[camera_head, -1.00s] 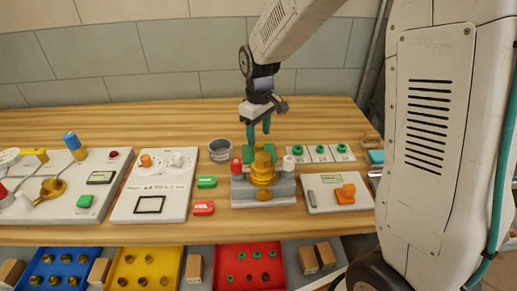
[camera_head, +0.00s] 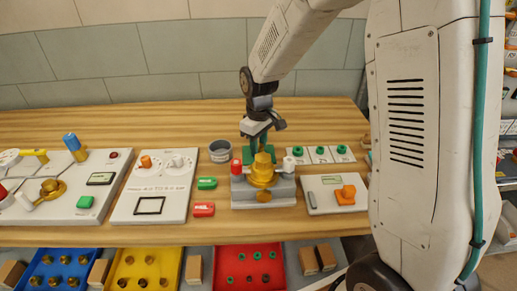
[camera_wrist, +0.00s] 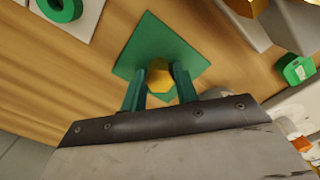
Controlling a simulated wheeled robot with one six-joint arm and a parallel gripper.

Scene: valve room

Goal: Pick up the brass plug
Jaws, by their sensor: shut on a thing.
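The brass plug (camera_wrist: 159,80) shows in the wrist view as a yellow faceted piece between my two green fingers. My gripper (camera_wrist: 160,84) is shut on it, one finger on each side. Under the plug lies a green square mat (camera_wrist: 153,42) on the wooden bench. In the head view my gripper (camera_head: 257,138) is behind the brass valve body, and the plug cannot be made out there. I cannot tell whether the plug touches the mat.
A grey fixture with a brass valve (camera_head: 263,172) stands just in front of my gripper. Green rings on white tiles (camera_head: 320,153) lie to the right, and a grey cup (camera_head: 220,151) to the left. Coloured trays (camera_head: 250,268) sit below the bench.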

